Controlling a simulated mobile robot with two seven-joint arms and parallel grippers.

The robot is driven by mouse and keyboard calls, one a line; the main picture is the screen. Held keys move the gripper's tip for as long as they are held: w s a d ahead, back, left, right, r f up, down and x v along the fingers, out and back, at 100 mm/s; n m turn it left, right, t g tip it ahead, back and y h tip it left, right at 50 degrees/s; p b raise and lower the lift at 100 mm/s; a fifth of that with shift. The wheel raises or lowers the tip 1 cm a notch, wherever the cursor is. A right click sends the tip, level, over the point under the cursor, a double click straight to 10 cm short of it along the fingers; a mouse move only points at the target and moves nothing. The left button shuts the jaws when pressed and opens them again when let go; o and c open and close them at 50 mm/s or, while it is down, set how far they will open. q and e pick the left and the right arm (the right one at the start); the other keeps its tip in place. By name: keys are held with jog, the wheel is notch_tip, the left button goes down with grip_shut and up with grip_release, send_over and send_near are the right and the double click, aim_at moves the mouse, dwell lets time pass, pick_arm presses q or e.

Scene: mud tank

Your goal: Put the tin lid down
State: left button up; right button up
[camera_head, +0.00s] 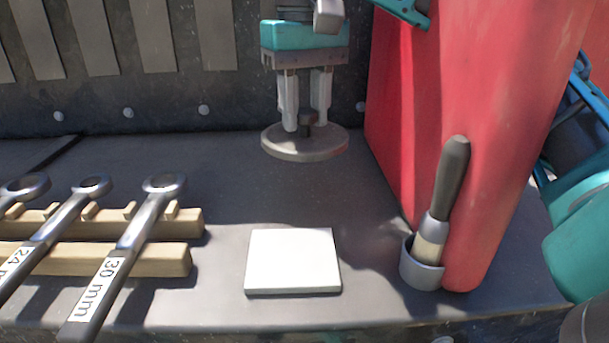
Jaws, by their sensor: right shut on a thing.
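The tin lid (333,147) is a flat, round, grey disc with a dark knob (307,118) on top. It is at the back middle of the dark bench, near the back wall, and looks about level. My right gripper (306,115) is above it, pointing down, with its two pale fingers shut on the knob. I cannot tell whether the lid's underside touches the bench. A white square pad (293,262) lies bare on the bench, nearer the front edge and apart from the lid. My left gripper is not in view.
A tall red container (480,130) stands close to the right of the lid. A brush (444,190) stands in a grey cup (421,270) by it. Several wrenches lie on wooden racks (180,261) at the left. The bench between lid and pad is clear.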

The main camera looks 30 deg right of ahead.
aim_at(305, 133)
notch_tip(305, 133, down, 4)
jog(key=shift+r+b, duration=0.15)
jog(key=shift+b, duration=0.15)
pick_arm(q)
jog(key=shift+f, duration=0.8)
pick_arm(e)
jog(key=shift+f, duration=2.5)
jog(key=shift+f, duration=0.2)
jog(key=o, duration=1)
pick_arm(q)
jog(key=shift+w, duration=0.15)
pick_arm(e)
jog(key=shift+r, duration=0.2)
notch_tip(305, 133, up, 12)
jog(key=p, duration=0.3)
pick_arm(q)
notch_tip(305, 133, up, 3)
